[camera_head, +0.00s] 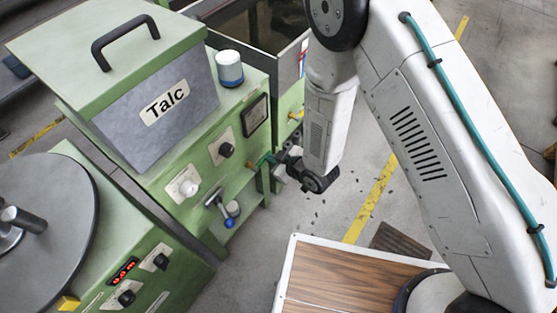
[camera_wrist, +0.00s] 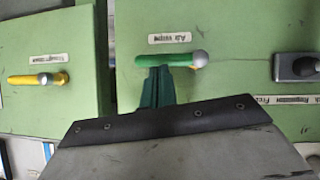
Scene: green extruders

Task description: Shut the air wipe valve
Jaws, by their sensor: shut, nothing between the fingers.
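The air wipe valve is a green lever handle (camera_wrist: 163,61) with a round silver pivot (camera_wrist: 200,59) at its right end. It lies roughly level on a green panel, under a label that seems to read "Air wipe". In the head view the green lever (camera_head: 264,160) is small, at the machine's right side. My gripper (camera_wrist: 158,71) has its narrow green fingers shut and empty. Their tips are at the lever's lower edge, left of the pivot; I cannot tell whether they touch it. In the head view my gripper (camera_head: 280,166) is beside the lever, partly hidden by my wrist.
A yellow lever (camera_wrist: 38,79) is on a separate panel to the left. A dark knob block (camera_wrist: 296,67) is to the right.

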